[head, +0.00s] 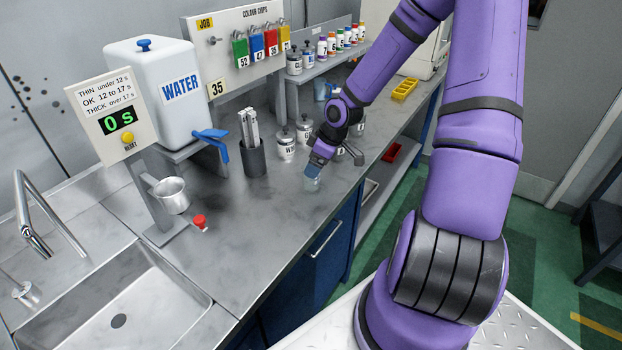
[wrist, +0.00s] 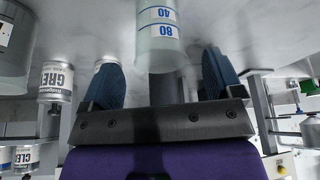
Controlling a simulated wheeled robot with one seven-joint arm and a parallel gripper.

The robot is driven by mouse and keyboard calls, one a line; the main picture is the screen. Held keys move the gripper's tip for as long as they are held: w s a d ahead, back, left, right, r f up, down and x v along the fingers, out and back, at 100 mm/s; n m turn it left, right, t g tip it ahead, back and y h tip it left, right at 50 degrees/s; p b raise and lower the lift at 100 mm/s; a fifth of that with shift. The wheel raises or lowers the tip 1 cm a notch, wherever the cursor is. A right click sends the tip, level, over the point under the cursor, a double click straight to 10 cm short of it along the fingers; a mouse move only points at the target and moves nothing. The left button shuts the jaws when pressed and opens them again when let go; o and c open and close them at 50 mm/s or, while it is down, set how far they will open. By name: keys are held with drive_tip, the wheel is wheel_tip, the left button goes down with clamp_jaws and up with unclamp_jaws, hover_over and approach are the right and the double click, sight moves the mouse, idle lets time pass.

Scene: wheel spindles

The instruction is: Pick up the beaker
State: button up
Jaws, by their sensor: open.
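The beaker (head: 312,184) is a small clear vessel near the front edge of the steel counter, just below my gripper (head: 318,160) in the head view. In the wrist view the beaker (wrist: 158,48) appears at top centre, with blue graduation marks, upside down in the picture. My gripper's two dark blue fingers (wrist: 160,68) are open, one on each side of the beaker in the picture. Gaps show between the fingers and the beaker. I cannot tell how far the fingertips reach along it.
Paint cans (head: 286,146) stand left of the gripper, with a dark holder (head: 253,158) further left. A grey can (wrist: 57,80) shows at left in the wrist view. A water tank (head: 150,90), timer sign (head: 118,120) and sink (head: 120,310) lie left.

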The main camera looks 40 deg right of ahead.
drive_tip(key=shift+s+d+x, duration=0.1)
drive_tip(key=shift+s+x, duration=0.05)
drive_tip(key=shift+x, duration=1.25)
drive_tip(key=shift+s+d+x, duration=0.1)
drive_tip(key=shift+x, duration=1.3)
drive_tip(key=shift+f, duration=0.1)
drive_tip(key=c, duration=1)
